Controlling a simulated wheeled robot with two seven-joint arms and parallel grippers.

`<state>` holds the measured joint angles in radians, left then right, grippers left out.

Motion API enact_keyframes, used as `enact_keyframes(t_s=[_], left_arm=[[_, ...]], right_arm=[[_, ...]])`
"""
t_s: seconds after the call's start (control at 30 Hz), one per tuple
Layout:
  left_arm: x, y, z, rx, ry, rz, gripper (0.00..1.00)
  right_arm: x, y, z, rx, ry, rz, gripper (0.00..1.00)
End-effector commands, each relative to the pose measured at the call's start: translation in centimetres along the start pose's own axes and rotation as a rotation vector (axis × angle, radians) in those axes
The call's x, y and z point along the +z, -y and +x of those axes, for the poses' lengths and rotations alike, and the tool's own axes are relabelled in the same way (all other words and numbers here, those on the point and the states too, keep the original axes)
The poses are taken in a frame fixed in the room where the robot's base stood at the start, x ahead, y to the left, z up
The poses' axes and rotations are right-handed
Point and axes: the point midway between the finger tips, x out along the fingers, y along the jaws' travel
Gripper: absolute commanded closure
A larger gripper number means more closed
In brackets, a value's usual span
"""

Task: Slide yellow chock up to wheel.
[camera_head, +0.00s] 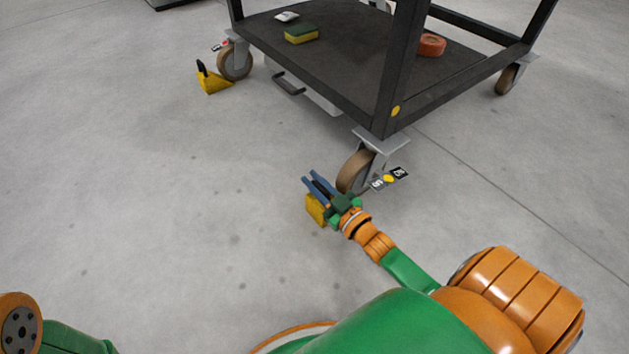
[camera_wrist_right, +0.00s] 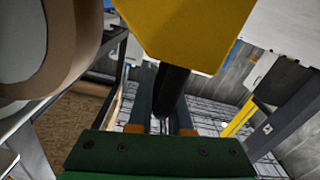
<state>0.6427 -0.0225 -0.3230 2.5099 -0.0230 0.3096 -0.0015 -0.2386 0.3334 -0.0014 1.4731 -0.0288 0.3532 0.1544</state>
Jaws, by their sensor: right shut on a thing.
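The yellow chock (camera_head: 315,209) is on the floor just left of the cart's near caster wheel (camera_head: 354,172). My right gripper (camera_head: 319,186) is shut on the chock's black handle (camera_wrist_right: 171,88), which sits between the fingers in the right wrist view. That view also shows the chock's yellow body (camera_wrist_right: 185,32) at the top and the tan-rimmed wheel (camera_wrist_right: 52,45) close on its left. A narrow gap seems to show between them there, but I cannot tell whether they touch lower down. My left gripper is out of view.
The dark cart (camera_head: 335,75) carries a sponge (camera_head: 301,33) and an orange roll (camera_head: 432,45). A second yellow chock (camera_head: 213,83) with a black handle stands by the left caster wheel (camera_head: 235,63). The floor left of my right gripper is clear.

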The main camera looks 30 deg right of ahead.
Motion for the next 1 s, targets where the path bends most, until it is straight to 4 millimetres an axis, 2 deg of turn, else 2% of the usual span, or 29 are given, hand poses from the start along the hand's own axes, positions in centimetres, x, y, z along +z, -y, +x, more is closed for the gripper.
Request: enact_keyframes(t_s=[0.8,0.83,0.9,0.93,1.0], left_arm=[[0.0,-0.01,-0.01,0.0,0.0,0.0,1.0],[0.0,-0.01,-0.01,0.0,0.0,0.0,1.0],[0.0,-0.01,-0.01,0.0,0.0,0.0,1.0],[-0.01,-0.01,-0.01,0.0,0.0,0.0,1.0],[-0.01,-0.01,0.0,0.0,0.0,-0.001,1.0]], right_arm=[[0.04,0.07,-0.02,-0.001,0.001,0.001,1.0],[0.04,0.07,-0.02,-0.001,0.001,0.0,0.75],[0.04,0.06,-0.02,-0.001,0.001,0.0,0.56],[0.04,0.05,-0.02,-0.001,0.001,0.0,0.48],[0.03,0.05,-0.01,-0.001,0.001,0.0,0.48]])
